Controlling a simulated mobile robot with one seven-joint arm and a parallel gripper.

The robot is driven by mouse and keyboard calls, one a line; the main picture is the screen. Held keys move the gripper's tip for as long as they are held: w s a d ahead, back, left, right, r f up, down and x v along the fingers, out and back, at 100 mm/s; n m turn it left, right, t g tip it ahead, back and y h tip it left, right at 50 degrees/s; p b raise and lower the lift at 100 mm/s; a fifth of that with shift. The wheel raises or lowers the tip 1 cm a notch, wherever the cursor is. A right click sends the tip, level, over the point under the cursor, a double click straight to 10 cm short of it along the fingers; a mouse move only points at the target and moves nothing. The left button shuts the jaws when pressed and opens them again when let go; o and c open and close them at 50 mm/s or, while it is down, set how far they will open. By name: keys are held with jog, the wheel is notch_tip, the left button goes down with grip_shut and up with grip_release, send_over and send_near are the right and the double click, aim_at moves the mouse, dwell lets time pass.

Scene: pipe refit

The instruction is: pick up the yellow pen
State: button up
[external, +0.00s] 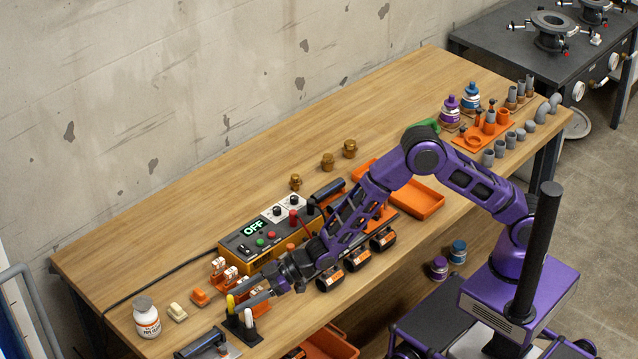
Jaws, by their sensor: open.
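The yellow pen (230,304) stands upright in a small black holder (243,332) near the front left of the workbench. A white pen-like item (249,317) stands beside it in the same holder. My gripper (241,298) reaches in from the right, low over the bench, with its two grey fingers open and pointing left toward the yellow pen. The fingertips are right by the yellow pen. I cannot tell from this view whether they touch it or stand around it.
An orange control box (268,236) reading OFF stands behind my gripper. A dark tool (203,343) lies in front. The back left of the wooden bench (150,245) is mostly clear.

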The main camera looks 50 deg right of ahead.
jog(key=shift+x, duration=3.2)
jog(key=shift+w+d+f, duration=0.15)
grip_shut()
